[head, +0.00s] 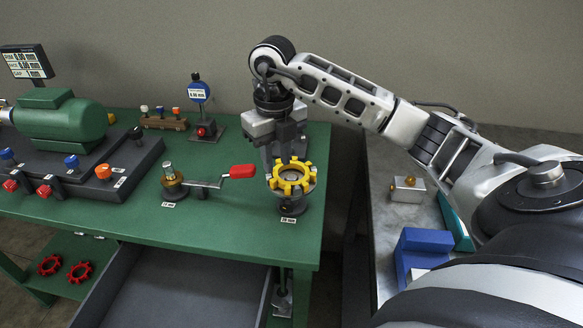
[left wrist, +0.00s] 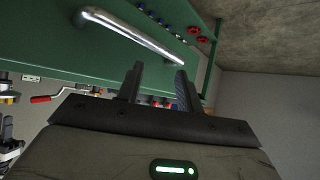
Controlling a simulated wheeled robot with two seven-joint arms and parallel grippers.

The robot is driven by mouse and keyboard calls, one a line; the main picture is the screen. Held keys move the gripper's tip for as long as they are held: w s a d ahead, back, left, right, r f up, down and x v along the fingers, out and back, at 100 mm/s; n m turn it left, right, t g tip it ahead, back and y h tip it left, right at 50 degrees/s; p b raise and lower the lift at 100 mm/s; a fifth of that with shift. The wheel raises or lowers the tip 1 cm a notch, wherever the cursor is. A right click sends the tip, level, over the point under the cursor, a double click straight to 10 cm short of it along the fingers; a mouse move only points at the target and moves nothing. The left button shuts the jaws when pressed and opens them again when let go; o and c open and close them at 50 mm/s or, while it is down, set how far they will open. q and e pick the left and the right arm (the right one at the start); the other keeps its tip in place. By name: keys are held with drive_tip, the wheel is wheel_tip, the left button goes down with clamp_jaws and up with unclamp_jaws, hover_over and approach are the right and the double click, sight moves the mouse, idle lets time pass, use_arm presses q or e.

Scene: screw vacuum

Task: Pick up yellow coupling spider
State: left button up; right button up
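The yellow coupling spider (head: 291,178) is a toothed ring on a dark hub (head: 291,205) near the right front corner of the green table, in the head view. My right gripper (head: 286,158) points down at the spider's back edge. Its fingertips overlap the spider in the picture, so I cannot tell whether they touch it or how far they are closed. My left gripper (left wrist: 156,82) shows in the left wrist view, with its two fingers apart and nothing between them.
The green table (head: 235,160) holds a crank with a red handle (head: 242,171), a dial gauge (head: 198,92) and a green motor (head: 60,120). An open grey drawer (head: 170,290) juts out in front. Red spiders (head: 78,271) lie on a lower shelf. A metal bench (head: 385,215) stands right.

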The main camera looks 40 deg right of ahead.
sight(277, 180)
wheel_tip(277, 180, down, 5)
drive_tip(key=shift+w+a+f+p, duration=0.1)
drive_tip(key=shift+f+p, duration=0.05)
drive_tip(key=shift+p, duration=0.35)
clamp_jaws()
